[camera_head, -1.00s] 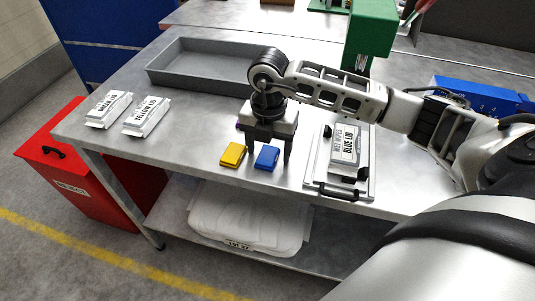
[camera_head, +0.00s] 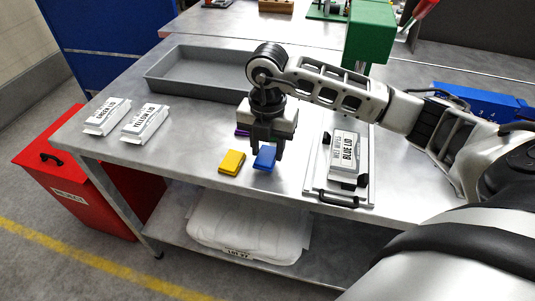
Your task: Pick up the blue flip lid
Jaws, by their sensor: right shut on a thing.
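The blue flip lid (camera_head: 265,158) is between the fingertips of my right gripper (camera_head: 266,146), near the front edge of the table. My right gripper points down and is shut on the lid. I cannot tell for sure whether the lid is clear of the tabletop. A yellow lid (camera_head: 231,162) lies just left of the blue one. A purple piece (camera_head: 242,130) shows partly behind the gripper. My left gripper is not in view.
A grey tray (camera_head: 160,84) stands at the back. White packs labelled green lid (camera_head: 107,116) and yellow lid (camera_head: 145,123) lie at left. A pack labelled blue lid (camera_head: 345,150) sits on a fixture with a black handle (camera_head: 338,200) at right. A red bin (camera_head: 80,190) stands below left.

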